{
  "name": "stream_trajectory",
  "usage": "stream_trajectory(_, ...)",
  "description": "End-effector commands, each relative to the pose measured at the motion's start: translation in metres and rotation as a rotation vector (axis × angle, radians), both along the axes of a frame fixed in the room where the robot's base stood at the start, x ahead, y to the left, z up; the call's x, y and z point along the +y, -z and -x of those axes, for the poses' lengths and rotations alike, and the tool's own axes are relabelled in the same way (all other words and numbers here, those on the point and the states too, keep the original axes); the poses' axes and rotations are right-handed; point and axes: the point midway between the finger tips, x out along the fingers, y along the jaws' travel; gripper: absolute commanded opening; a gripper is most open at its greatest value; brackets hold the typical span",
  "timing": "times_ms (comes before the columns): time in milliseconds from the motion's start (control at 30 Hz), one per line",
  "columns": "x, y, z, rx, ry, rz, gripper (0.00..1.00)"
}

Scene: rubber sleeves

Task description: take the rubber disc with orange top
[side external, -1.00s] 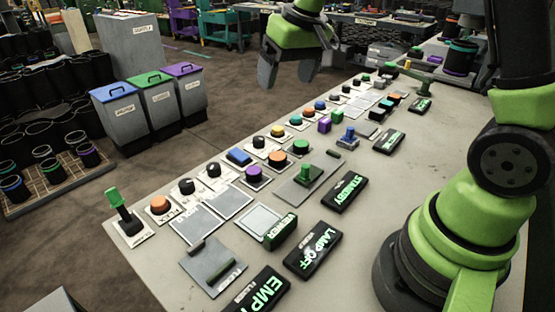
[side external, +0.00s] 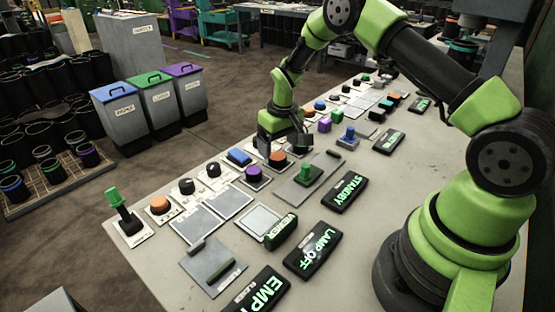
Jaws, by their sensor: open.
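Several round discs with orange tops show in the side external view. One orange-topped disc (side external: 278,158) stands on a pale plate in the middle of the row, just below and in front of my gripper. Another orange-topped disc (side external: 159,204) is at the near left end of the row. My gripper (side external: 287,152) points down over the middle of the row, open, with its fingers close to the middle disc. I cannot tell whether they touch anything. My gripper hides some parts of the row behind it.
Black signs, including a LAMP OFF block (side external: 312,250) and a STANDBY block (side external: 345,191), lie to the right. A purple-topped disc (side external: 254,174) and a green-handled lever (side external: 120,208) stand along the row. Lidded bins (side external: 150,100) stand on the floor beyond the bench (side external: 350,285).

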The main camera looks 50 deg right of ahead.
Motion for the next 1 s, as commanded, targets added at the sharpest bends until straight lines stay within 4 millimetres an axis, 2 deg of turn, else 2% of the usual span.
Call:
stream_trajectory(100,0.0,0.021,-0.002,0.004,0.0,-0.001,0.81)
stream_trajectory(233,0.0,0.036,-0.004,0.002,0.001,-0.002,0.81)
stream_trajectory(500,0.0,0.04,-0.005,0.0,0.001,-0.002,0.81)
stream_trajectory(533,0.0,0.04,-0.005,0.0,0.001,-0.002,0.78)
stream_trajectory(700,0.0,0.04,-0.005,0.0,0.001,-0.002,0.39)
stream_trajectory(767,0.0,0.04,-0.005,0.0,0.001,-0.002,0.27)
stream_trajectory(1000,0.0,0.039,-0.005,0.0,0.001,-0.002,0.27)
